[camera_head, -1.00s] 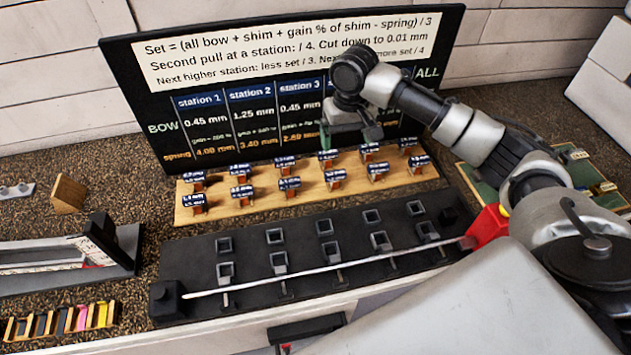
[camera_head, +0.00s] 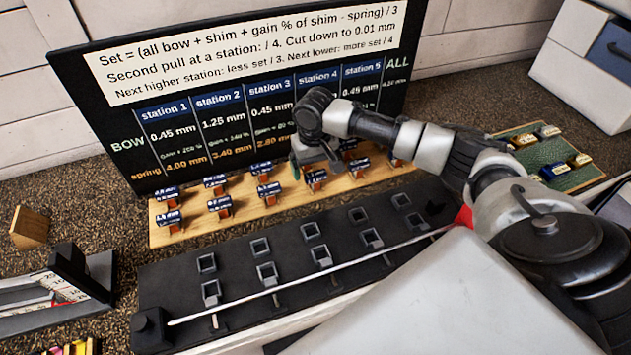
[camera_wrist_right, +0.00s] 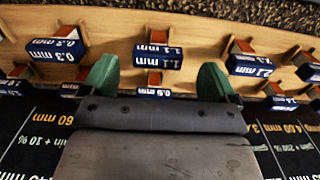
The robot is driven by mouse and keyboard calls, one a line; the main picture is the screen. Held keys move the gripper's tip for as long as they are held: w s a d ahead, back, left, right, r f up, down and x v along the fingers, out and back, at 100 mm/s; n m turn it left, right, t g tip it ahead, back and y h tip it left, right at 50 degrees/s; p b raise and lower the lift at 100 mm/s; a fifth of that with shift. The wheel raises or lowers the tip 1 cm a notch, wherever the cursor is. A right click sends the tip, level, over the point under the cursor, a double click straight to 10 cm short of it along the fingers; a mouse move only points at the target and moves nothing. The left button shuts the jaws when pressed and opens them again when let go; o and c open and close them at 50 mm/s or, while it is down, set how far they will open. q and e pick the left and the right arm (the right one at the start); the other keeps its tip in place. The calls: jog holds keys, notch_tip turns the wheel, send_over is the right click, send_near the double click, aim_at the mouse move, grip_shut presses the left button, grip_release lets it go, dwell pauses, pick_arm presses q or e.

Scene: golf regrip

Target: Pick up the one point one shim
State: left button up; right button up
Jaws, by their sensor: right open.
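The 1.1 mm shim (camera_wrist_right: 157,57) shows in the right wrist view as an orange-brown piece with a blue label, upside down in that view. It stands on the wooden rack (camera_wrist_right: 200,28). My right gripper (camera_wrist_right: 157,80) has its two green fingers spread, one on each side of the column holding this shim, with nothing between them gripped. In the head view my right gripper (camera_head: 316,160) hangs over the shim rack (camera_head: 240,217) and hides part of its back row. The labels there are too small to read surely. My left gripper is not in view.
A 0.9 mm shim (camera_wrist_right: 155,91) stands close to the 1.1 mm one. Neighbouring shims (camera_wrist_right: 57,50) (camera_wrist_right: 250,65) flank it. The black sign (camera_head: 120,110) rises behind the rack. A black fixture with square sockets (camera_head: 180,283) and a pale rod (camera_head: 310,277) lie in front.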

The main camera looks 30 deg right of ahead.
aim_at(316, 174)
jog(key=shift+d+f+p, duration=0.15)
jog(key=shift+f+p, duration=0.25)
jog(key=shift+f, duration=1.55)
jog(key=c, duration=1)
jog(key=shift+r, duration=0.15)
